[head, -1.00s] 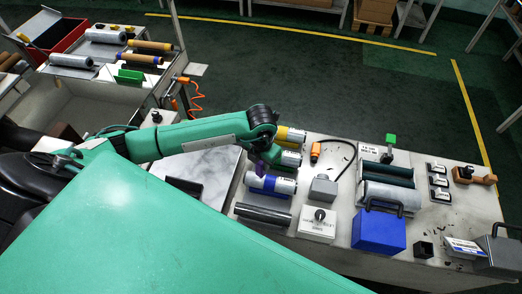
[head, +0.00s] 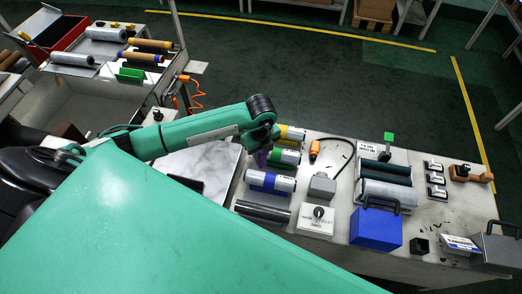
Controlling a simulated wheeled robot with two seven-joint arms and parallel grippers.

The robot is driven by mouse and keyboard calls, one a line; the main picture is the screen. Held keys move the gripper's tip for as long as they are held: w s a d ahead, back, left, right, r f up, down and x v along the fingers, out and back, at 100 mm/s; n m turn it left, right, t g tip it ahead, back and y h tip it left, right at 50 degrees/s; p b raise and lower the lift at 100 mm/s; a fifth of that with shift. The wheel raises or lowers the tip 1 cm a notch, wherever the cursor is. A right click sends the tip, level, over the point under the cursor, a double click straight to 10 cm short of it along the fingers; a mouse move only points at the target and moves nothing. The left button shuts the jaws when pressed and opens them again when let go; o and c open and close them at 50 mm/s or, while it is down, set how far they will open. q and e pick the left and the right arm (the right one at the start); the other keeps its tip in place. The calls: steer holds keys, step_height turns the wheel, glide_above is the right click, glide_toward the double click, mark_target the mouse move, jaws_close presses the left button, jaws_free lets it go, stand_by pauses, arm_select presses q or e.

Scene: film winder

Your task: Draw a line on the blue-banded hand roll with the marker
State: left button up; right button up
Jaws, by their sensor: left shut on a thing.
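Whether the roll carries a drawn line is too small to tell. My right gripper is not in view.
The green-banded roll (head: 290,157) and yellow-banded roll (head: 293,135) lie just beyond. A blue case (head: 376,229) stands to the right. A marble plate (head: 205,163) is at the left.

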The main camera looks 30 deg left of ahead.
arm_select(q)
steer(key=shift+f+b, duration=1.85)
steer(key=shift+f, duration=0.7)
steer(key=shift+f, duration=0.4)
steer(key=shift+s+a, duration=0.15)
steer(key=shift+a, duration=0.4)
steer(key=shift+s+a, duration=0.2)
steer(key=shift+a, duration=0.5)
steer(key=shift+a, duration=0.25)
steer(key=shift+s+a, duration=0.3)
steer(key=shift+a, duration=0.65)
stand_by(0.6)
